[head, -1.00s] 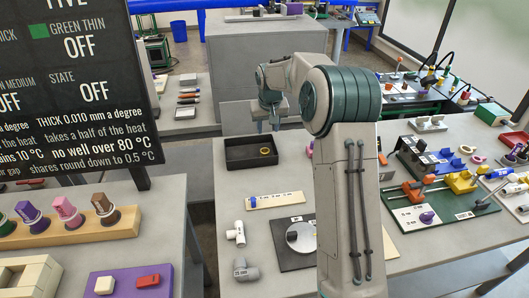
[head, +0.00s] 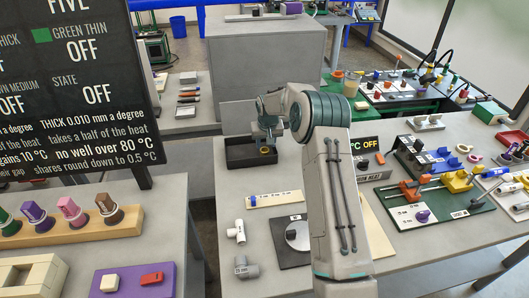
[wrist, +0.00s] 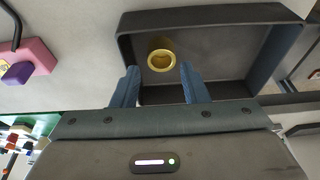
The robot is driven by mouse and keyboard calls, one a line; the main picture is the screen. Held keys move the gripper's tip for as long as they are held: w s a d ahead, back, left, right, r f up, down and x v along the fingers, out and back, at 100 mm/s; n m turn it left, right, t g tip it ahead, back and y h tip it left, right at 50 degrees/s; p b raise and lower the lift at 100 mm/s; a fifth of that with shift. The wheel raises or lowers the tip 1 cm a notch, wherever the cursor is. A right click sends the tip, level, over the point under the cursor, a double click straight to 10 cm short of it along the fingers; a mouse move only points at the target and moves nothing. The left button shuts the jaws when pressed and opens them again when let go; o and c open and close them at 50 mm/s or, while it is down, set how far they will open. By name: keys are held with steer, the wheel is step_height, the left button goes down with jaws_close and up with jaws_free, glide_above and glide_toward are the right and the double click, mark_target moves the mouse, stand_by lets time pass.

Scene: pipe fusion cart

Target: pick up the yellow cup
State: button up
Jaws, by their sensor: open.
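The yellow cup (wrist: 161,60) is small and round, seen from above with its open mouth showing in the wrist view. It sits inside a dark tray (wrist: 215,18). In the head view the cup (head: 265,150) is at the right part of the tray (head: 236,162), partly hidden by my gripper. My gripper (wrist: 158,68) is open, its two blue fingers pointing toward the cup. The cup appears between and just past the fingertips, with no contact visible. In the head view my gripper (head: 267,140) is over the tray, its fingertips hard to make out.
A pink and purple block (wrist: 30,65) shows at the wrist view's left. On the table in the head view are a ruler strip (head: 275,199), white pipe fitting (head: 237,231), grey fitting (head: 246,266) and black plate (head: 285,255). The tray walls surround the cup.

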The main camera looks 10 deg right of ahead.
mark_target(265, 148)
steer(key=shift+p+x, duration=1.1)
steer(key=shift+x, duration=1.4)
steer(key=shift+w+a, duration=0.1)
steer(key=shift+r, duration=0.1)
steer(key=shift+c, duration=0.2)
steer(key=c, duration=0.6)
